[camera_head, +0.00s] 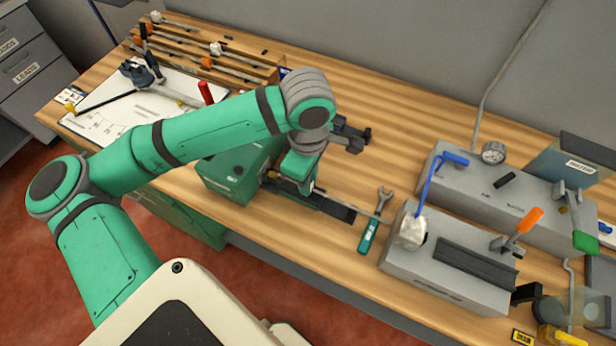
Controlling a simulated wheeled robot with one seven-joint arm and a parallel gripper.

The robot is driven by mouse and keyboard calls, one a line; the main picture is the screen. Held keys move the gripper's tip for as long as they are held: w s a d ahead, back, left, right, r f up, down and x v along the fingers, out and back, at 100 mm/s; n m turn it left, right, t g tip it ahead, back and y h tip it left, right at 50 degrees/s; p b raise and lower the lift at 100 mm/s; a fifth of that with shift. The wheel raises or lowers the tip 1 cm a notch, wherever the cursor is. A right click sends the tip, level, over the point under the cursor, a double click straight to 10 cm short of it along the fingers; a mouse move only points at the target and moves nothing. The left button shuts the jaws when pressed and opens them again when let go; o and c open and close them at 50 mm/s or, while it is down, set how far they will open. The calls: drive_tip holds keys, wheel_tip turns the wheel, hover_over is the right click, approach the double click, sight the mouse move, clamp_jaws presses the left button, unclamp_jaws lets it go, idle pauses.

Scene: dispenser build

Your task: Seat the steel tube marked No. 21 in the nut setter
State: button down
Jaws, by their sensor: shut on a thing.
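A thin steel tube (356,208) runs from my gripper (300,188) toward the lower right. My gripper is shut on it, with the fingers partly hidden by the wrist and the dark parts around them. The tube's far end reaches a white fitting (409,233) on the left end of a grey block (440,277). I cannot tell whether the tube is inside the fitting or only at its edge. This block, with an orange-handled lever (529,221), may be the nut setter, but its label is unreadable. No number can be read on the tube.
A green machine (225,182) with a dark rail (335,209) stands beside my gripper. A wrench (383,202) and a teal tool (369,236) lie near the grey block. A second grey block with a gauge (493,152) stands behind. A wooden rack (190,52) is far left.

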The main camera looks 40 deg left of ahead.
drive_tip(key=shift+f, duration=0.7)
idle(1.0)
drive_tip(key=shift+s+a, duration=0.25)
drive_tip(key=shift+a, duration=0.6)
drive_tip(key=shift+s+a, duration=0.15)
drive_tip(key=shift+a, duration=0.95)
drive_tip(key=c, duration=1.3)
unclamp_jaws()
drive_tip(key=shift+o, duration=0.2)
drive_tip(key=shift+s, duration=0.1)
